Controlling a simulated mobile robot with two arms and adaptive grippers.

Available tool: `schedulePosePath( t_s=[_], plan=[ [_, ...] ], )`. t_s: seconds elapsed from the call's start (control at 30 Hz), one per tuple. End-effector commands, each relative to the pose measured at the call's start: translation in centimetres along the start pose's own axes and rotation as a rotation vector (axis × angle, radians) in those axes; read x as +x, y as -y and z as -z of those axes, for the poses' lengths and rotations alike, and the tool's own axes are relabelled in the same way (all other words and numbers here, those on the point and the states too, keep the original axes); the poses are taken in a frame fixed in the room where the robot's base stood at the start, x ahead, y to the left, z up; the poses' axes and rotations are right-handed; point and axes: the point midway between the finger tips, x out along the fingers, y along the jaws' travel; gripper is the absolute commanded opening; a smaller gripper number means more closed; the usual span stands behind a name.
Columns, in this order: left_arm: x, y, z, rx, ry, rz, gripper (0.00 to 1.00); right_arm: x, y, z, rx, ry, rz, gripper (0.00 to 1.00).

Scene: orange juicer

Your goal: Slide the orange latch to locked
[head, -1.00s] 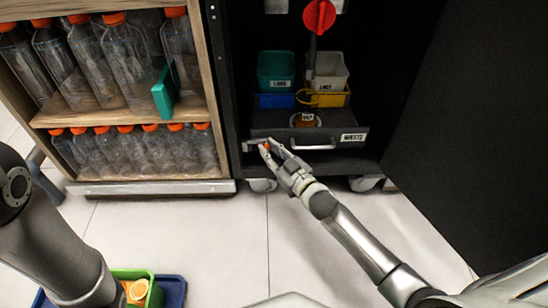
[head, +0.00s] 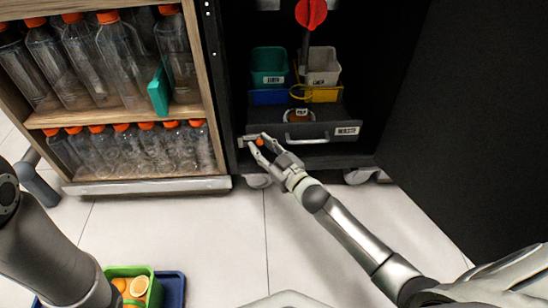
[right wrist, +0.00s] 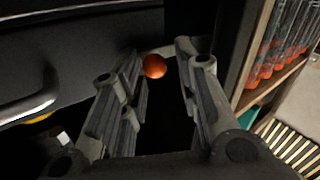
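The orange latch shows as a small round orange knob (head: 260,142) at the left end of the dark drawer front (head: 325,131), low in the black cabinet. In the right wrist view the orange knob (right wrist: 154,66) lies between the fingertips, closer to the left finger. My right gripper (head: 258,141) is open with its fingers on either side of the knob; whether either finger touches it I cannot tell. The open fingers also show in the right wrist view (right wrist: 160,68). My left arm enters at the left, but its gripper is not in view.
A silver drawer handle (head: 306,139) is right of the latch. A wooden shelf (head: 120,115) of orange-capped bottles stands left. Small bins (head: 268,65) sit inside the cabinet. The black door (head: 455,120) stands open at right. A green bin with oranges (head: 150,293) is at the bottom left.

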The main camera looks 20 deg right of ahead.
Motion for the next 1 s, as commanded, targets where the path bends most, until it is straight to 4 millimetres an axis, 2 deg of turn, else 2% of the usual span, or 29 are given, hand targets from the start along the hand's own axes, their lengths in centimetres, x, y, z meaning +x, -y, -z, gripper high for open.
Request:
schedulePosePath(
  t_s=[0.4, 0.6, 0.8, 1.0],
  plan=[
    [0.0, -0.1, 0.1, 0.001, -0.003, -0.004, 0.27, -7.0, 0.1, -0.2, 0.001, 0.004, 0.002, 0.3],
    [0.1, -0.1, 0.1, 0.001, -0.003, -0.004, 0.27, -9.8, 0.1, -0.1, 0.001, 0.003, 0.002, 0.3],
    [0.1, -0.1, 0.1, 0.001, -0.003, -0.004, 0.27, -11.1, 0.1, -0.1, 0.001, 0.002, 0.002, 0.3],
    [0.1, -0.1, 0.1, 0.001, -0.004, -0.004, 0.27, -11.3, 0.1, 0.0, 0.001, 0.001, 0.002, 0.3]
  ],
)
